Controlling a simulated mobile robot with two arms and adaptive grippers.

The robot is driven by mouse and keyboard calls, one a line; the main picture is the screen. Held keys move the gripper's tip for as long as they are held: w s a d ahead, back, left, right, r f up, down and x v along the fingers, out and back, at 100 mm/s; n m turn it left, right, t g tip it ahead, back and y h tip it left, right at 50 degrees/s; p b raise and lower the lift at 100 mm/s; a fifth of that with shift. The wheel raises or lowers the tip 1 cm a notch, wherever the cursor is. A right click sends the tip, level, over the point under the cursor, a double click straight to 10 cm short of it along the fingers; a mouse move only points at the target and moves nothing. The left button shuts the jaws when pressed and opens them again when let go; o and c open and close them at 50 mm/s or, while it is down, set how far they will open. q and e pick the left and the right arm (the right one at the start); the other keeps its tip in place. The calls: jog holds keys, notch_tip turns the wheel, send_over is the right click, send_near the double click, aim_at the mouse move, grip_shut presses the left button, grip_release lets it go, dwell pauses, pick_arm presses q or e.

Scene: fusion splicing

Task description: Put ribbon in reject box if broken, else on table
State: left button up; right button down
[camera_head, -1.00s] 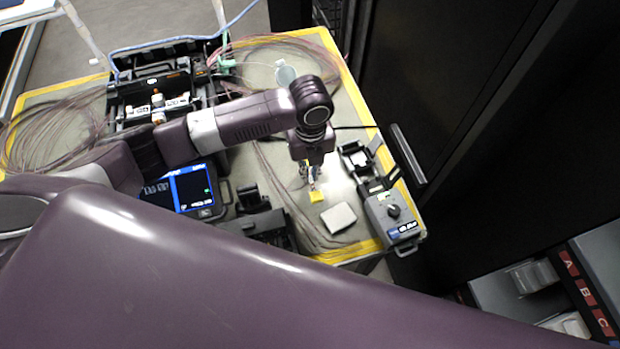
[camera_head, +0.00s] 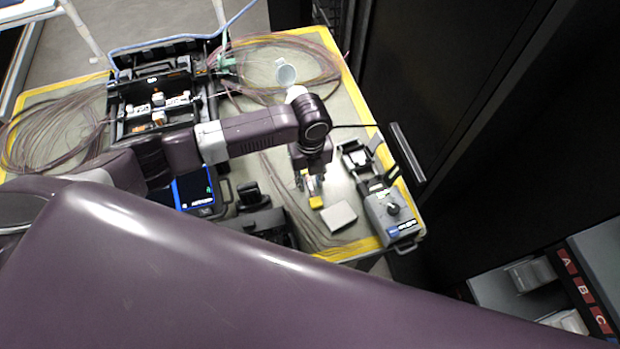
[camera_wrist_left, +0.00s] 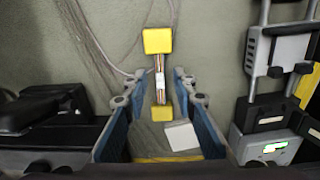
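The ribbon (camera_wrist_left: 160,82) is a narrow white and brown strip between two yellow end blocks. It lies lengthwise between the spread fingers of my left gripper (camera_wrist_left: 160,82), with a gap on both sides. In the head view, a yellow end (camera_head: 316,203) shows just below my left gripper (camera_head: 311,184); the rest is mostly hidden. I cannot tell how far the fingers are above the table, nor whether the ribbon is broken. My right gripper is not in view. I cannot identify a reject box.
A white square pad (camera_head: 338,217) lies close to the yellow end. A grey device with a knob (camera_head: 393,210) stands right, a black device with a blue screen (camera_head: 193,188) left. Loose fibres run across the yellow-edged table. Bins (camera_head: 528,276) labelled A, B, C stand lower right.

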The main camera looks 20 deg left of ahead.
aim_at(310, 185)
pick_arm(q)
notch_tip(310, 185, up, 12)
jog(key=b, duration=0.1)
jog(key=shift+r, duration=0.15)
dwell(0.4)
dwell(0.4)
